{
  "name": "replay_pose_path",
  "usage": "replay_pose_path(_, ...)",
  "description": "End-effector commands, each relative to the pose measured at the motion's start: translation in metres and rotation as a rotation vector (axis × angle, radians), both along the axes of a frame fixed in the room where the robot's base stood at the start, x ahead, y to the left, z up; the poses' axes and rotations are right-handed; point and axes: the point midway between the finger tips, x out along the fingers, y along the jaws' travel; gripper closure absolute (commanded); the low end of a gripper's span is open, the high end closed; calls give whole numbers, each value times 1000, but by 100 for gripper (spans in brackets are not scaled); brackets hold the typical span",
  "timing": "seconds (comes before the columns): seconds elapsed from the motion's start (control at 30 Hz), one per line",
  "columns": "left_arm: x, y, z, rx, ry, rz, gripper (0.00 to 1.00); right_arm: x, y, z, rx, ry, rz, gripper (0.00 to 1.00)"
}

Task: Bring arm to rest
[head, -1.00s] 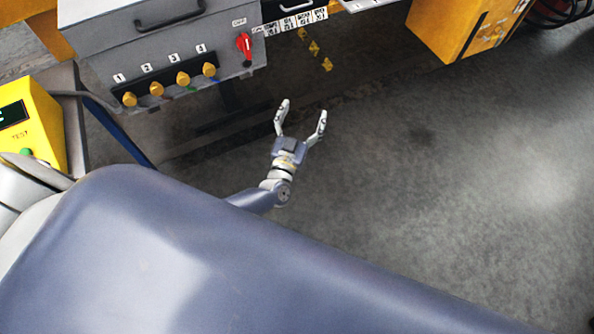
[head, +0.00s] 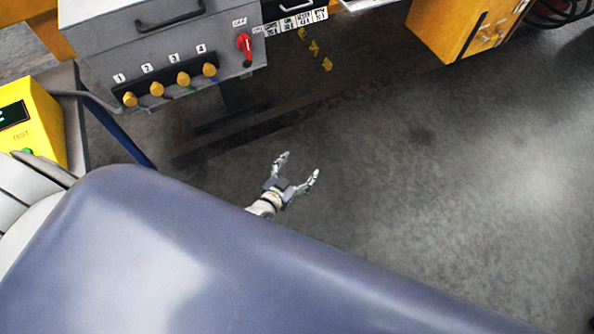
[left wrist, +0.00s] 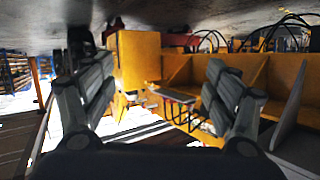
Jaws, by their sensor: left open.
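My left gripper (head: 297,168) is open and empty in the head view, low over the bare floor and just past the edge of my own blue-grey body part. Most of its arm is hidden behind that part. In the left wrist view the two fingers of the left gripper (left wrist: 160,100) stand wide apart with nothing between them. My right gripper is in neither view.
A grey control box (head: 180,45) with several yellow knobs and a red switch (head: 244,43) stands at upper left. A yellow tester (head: 35,122) is at the left edge. A yellow block (head: 465,28) is at upper right. The grey floor (head: 450,170) is clear.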

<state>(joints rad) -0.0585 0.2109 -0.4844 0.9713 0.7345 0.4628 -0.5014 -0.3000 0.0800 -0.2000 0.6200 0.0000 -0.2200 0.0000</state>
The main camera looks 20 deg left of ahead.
Motion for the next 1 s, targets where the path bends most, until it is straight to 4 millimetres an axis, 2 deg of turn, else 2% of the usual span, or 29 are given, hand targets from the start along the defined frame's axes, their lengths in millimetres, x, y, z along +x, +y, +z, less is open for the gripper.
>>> replay_pose_path(0.2,-7,0,-9,2,29,-6,20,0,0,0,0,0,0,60)
replay_pose_path(0.77,-8,0,-11,3,33,-8,20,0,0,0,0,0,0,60)
replay_pose_path(0.87,-21,1,-26,7,79,-16,20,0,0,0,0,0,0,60)
replay_pose_path(0.97,-53,2,-62,17,195,-33,20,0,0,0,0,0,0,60)
replay_pose_path(1.0,-73,3,-80,22,259,-41,20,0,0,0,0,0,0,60)
